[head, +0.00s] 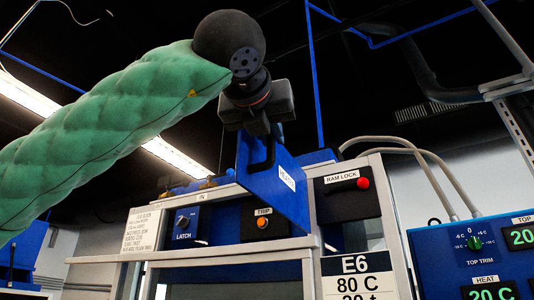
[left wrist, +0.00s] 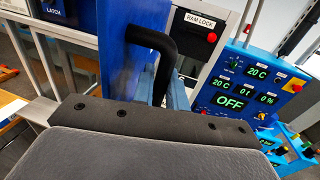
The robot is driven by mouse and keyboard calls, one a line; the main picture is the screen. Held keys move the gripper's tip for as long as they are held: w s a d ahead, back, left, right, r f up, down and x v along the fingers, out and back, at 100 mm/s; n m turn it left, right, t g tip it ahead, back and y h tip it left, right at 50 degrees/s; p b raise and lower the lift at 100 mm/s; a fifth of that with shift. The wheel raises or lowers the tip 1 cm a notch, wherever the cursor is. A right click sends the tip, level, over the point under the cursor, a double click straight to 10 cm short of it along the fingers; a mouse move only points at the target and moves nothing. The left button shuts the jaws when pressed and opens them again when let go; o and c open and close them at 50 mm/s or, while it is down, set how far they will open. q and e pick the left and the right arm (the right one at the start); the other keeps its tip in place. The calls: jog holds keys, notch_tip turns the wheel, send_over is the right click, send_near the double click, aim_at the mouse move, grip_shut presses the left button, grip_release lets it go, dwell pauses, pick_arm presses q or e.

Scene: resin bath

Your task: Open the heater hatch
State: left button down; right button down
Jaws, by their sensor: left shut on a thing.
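The heater hatch (head: 284,183) is a blue panel with a white label, high on the machine front. It stands at an angle, swung out from the cabinet face. Its black bar handle (head: 263,160) is partly hidden under my left gripper (head: 260,132), which is shut on it from above. My right gripper is in neither view.
The RAM LOCK panel (head: 343,204) with a red button is right of the hatch. The LATCH (head: 180,228) and TRIP (head: 262,238) panels are left and below. A blue control box (head: 430,262) stands at the lower right, with grey hoses (head: 437,162) above.

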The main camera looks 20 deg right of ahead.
pick_arm(q)
jog(key=c, duration=1.8)
grip_release()
jog(key=shift+o, duration=0.2)
jog(key=shift+s+a, duration=0.1)
jog(key=b+v, duration=0.1)
jog(key=v, duration=0.6)
jog(key=shift+s, duration=0.25)
jog(key=shift+a, duration=0.1)
